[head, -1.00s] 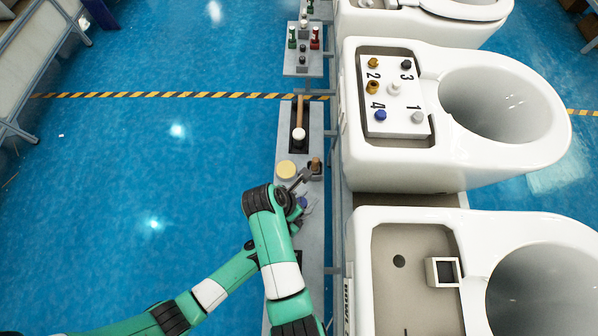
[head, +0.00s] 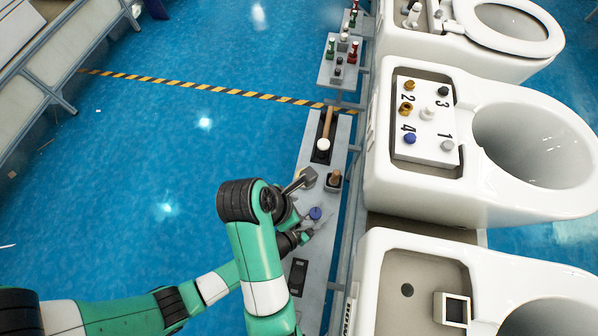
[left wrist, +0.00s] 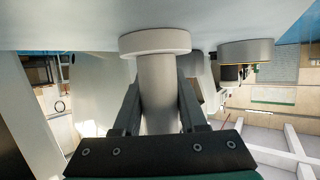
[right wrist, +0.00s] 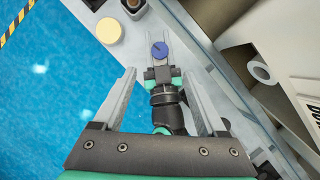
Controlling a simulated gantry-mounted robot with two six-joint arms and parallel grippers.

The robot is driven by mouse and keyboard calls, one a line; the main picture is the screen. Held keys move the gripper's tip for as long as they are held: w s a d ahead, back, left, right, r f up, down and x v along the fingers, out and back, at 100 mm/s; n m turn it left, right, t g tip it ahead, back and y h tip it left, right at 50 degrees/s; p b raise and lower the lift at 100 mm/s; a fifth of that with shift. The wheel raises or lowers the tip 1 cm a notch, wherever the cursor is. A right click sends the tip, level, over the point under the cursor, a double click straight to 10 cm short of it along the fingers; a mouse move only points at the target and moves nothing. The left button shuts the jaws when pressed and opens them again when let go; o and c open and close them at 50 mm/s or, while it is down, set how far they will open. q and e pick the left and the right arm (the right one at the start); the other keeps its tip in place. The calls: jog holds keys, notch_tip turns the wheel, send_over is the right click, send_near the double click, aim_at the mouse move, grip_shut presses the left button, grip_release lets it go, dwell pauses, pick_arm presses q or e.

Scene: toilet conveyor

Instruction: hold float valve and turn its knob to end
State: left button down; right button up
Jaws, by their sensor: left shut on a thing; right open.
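The float valve's blue knob (head: 315,213) is on top, above the shelf. My left gripper (head: 303,232) is shut on the valve's body beneath it. In the left wrist view the pale cylindrical body (left wrist: 158,92) stands between the left fingers, with a wider flange at one end. In the head view the right gripper (head: 300,181) is above the shelf.
The narrow grey shelf (head: 312,262) holds a wooden-handled tool (head: 326,130), a brown-topped part (head: 335,178) and a yellow disc (right wrist: 96,30). White toilets (head: 385,185) stand to the right, one bearing a numbered tray (head: 402,152). Open blue floor is to the left.

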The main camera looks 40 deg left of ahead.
aim_at(314, 214)
jog(key=shift+r, duration=0.15)
jog(key=x, duration=1.2)
jog(key=shift+s, duration=0.15)
grip_shut()
